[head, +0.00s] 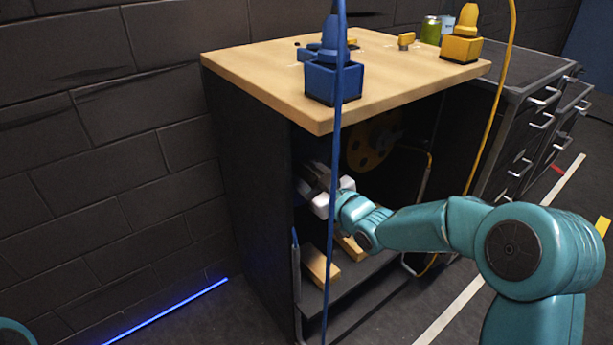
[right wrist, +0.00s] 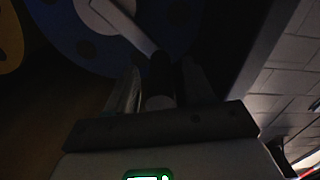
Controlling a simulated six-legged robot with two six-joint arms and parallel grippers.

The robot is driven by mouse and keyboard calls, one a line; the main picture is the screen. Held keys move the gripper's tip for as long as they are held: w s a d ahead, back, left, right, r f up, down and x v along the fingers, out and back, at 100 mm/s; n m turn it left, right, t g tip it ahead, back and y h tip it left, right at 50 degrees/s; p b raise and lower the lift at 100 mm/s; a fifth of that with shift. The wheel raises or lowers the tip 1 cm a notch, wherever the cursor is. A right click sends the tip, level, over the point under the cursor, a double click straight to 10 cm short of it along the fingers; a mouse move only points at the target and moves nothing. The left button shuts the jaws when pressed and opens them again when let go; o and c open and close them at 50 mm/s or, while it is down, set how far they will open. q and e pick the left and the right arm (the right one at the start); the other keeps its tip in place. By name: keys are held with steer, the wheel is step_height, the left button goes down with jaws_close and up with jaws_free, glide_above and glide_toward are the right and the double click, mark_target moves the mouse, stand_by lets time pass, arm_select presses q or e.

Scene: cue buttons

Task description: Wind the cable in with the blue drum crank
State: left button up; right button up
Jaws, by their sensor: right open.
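In the right wrist view the blue drum (right wrist: 75,42) fills the upper left, dark and partly cut off. A pale crank arm (right wrist: 128,24) crosses it and ends at a dark crank handle (right wrist: 161,72). My right gripper (right wrist: 162,84) is open, with one finger on each side of the handle; contact cannot be made out. In the head view my right gripper (head: 318,184) reaches into the open cabinet, hiding most of the blue drum. A blue cable (head: 333,215) hangs in front of the cabinet. My left gripper is not in view.
The cabinet's wooden top (head: 262,68) carries a blue box unit (head: 335,82), a yellow one (head: 461,46) and a green can (head: 431,31). A yellow drum (head: 368,148) sits deeper inside. A yellow cable (head: 488,130) hangs at right. Drawers (head: 530,110) stand beside it.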

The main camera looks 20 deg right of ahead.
steer(key=shift+w+a, duration=0.15)
steer(key=shift+w, duration=0.2)
jaws_close()
steer(key=shift+r, duration=0.1)
